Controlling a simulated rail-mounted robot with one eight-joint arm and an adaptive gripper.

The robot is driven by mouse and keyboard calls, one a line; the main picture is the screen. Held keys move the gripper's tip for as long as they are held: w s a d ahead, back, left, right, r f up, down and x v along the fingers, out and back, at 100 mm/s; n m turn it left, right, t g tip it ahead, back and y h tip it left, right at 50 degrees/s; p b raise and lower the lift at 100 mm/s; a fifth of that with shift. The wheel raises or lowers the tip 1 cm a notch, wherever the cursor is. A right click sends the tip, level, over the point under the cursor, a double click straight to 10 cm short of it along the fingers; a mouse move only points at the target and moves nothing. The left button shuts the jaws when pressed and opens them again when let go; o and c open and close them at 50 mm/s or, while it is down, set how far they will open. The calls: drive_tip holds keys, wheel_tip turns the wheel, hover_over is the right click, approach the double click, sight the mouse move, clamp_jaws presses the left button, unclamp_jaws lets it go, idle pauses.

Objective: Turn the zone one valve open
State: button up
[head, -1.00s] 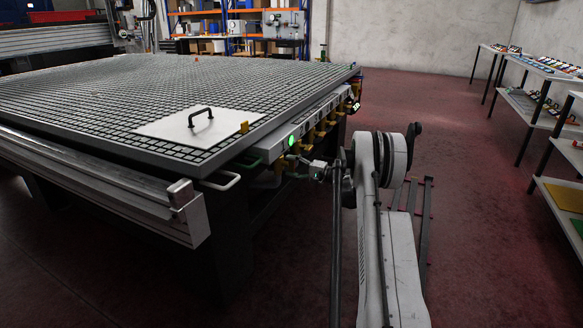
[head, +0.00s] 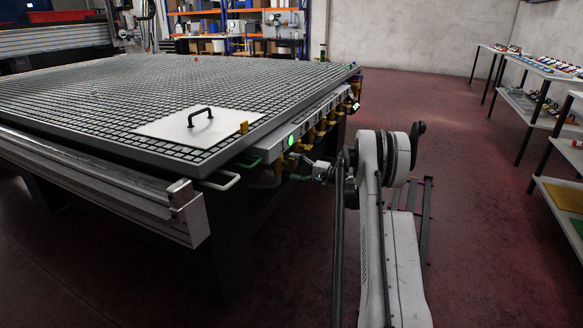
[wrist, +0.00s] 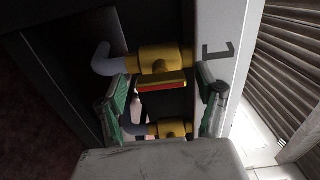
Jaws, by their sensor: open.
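A row of yellow valves runs along the side of the grid table. In the wrist view, one yellow valve (wrist: 160,57) has a grey elbow pipe at its left and a yellow and red handle (wrist: 162,84) on its near side. A second yellow valve (wrist: 172,128) shows lower down, partly hidden by my wrist. My gripper (wrist: 165,92) is open, its green-padded fingers on either side of the handle with gaps visible. In the head view my gripper (head: 300,174) is small beside the nearest valves. I cannot read which valve is zone one.
The grid table (head: 230,75) carries a white plate (head: 175,132) with a black handle. A green light (head: 291,140) glows on the side panel. A pale panel (wrist: 218,25) with a dark mark stands close to my right finger.

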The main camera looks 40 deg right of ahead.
drive_tip(key=v, duration=1)
drive_tip(key=shift+s, duration=0.3)
drive_tip(key=shift+d, duration=0.15)
